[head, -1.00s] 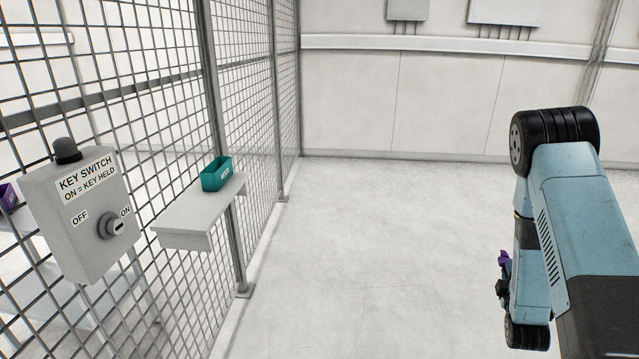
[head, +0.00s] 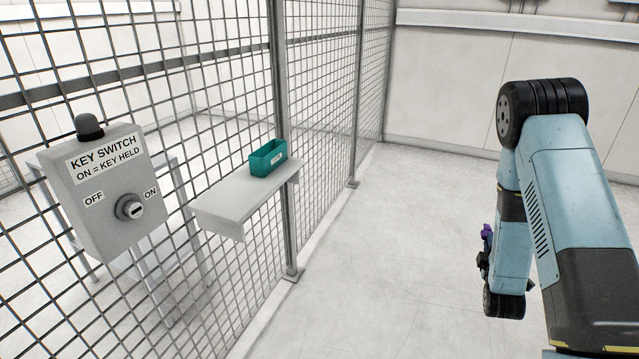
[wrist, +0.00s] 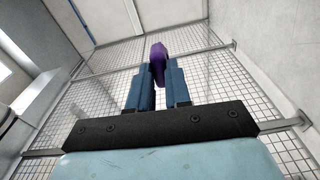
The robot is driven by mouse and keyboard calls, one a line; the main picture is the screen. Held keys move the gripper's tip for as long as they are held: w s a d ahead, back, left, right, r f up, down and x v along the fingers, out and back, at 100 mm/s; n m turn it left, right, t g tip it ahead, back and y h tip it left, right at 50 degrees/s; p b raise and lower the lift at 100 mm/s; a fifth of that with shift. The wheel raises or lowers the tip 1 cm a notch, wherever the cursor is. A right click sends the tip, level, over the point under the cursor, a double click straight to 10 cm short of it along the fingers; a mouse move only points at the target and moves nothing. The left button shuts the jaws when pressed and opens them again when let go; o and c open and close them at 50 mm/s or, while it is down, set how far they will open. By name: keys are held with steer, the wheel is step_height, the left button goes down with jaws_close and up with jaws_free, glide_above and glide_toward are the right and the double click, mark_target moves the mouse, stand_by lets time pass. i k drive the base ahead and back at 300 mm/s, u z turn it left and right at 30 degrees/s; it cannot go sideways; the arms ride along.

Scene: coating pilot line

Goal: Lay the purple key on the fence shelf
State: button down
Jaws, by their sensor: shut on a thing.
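The purple key (wrist: 158,62) is held between the two blue fingers of my gripper (wrist: 160,85) in the wrist view. In the head view a bit of purple (head: 487,232) shows beside my arm at the right, and most of the key and the gripper is hidden there. The fence shelf (head: 240,200) is a light grey ledge on the mesh fence, left of centre. My gripper is well to the right of the shelf, apart from it, over open floor.
A teal bin (head: 268,158) stands on the far end of the shelf; its near part is bare. A grey key switch box (head: 110,185) with a dark beacon hangs on the fence (head: 330,110) at left. A fence post (head: 280,130) rises beside the shelf. The floor between is clear.

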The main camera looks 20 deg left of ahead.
mark_target(246, 185)
steer(key=u, duration=0.05)
steer(key=i, duration=0.55)
steer(key=u, duration=0.5)
steer(key=k, duration=0.8)
steer(key=u, duration=0.2)
steer(key=i, duration=0.8)
steer(key=z, duration=0.1)
